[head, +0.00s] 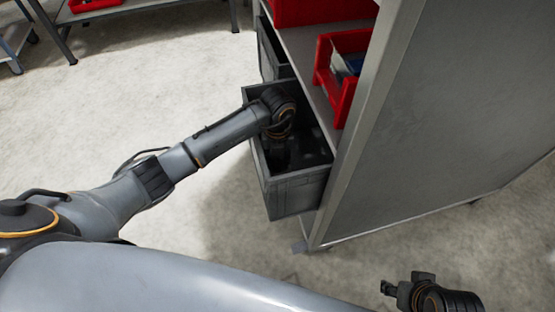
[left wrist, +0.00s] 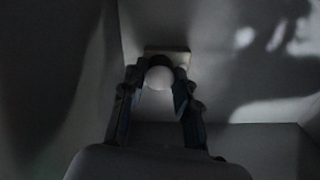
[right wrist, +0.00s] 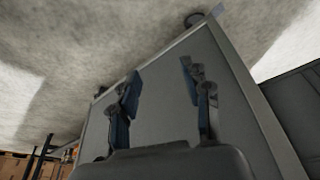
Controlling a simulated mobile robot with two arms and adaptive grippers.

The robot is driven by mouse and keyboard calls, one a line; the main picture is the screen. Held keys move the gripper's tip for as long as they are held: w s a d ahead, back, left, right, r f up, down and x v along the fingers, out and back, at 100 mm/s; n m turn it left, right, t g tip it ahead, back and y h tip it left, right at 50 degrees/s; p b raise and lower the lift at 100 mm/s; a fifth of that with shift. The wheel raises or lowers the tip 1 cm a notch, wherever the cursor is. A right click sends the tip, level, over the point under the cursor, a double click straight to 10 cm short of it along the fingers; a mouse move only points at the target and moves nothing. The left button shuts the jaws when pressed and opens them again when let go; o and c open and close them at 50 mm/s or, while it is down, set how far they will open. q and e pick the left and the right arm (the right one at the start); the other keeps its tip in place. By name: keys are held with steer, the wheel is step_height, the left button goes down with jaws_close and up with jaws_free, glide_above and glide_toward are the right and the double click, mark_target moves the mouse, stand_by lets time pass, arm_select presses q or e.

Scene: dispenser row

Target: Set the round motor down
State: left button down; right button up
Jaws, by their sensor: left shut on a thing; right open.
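The round motor (left wrist: 158,77) shows in the left wrist view as a pale round end with a dark part behind it. My left gripper (left wrist: 157,88) is shut on it, one finger on each side. In the head view my left gripper (head: 277,153) reaches down into a grey bin (head: 297,193) on the low shelf, and the motor is hidden there. A squarish light piece shows just behind the motor; I cannot tell if it belongs to it or whether the motor touches the bin floor. My right gripper (right wrist: 163,82) is open and empty, facing the grey side panel.
The grey panel of the shelf unit (head: 455,100) stands right of the bin. Red bins (head: 341,75) sit on the shelf above, close to my left wrist. Another grey bin (head: 272,50) is behind.

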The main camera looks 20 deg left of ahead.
mark_target(278, 163)
arm_select(q)
steer(key=c, duration=1)
jaws_free()
steer(key=shift+f, duration=0.1)
arm_select(e)
steer(key=shift+r, duration=0.1)
arm_select(q)
steer(key=shift+r, duration=0.4)
step_height(278, 163, up, 12)
steer(key=p, duration=0.2)
steer(key=shift+f+p, duration=0.25)
steer(key=shift+p, duration=0.05)
arm_select(e)
steer(key=s+x, duration=0.1)
steer(key=x, duration=0.8)
steer(key=shift+s+f+g, duration=0.25)
steer(key=shift+f+g, duration=0.05)
steer(key=shift+f, duration=0.15)
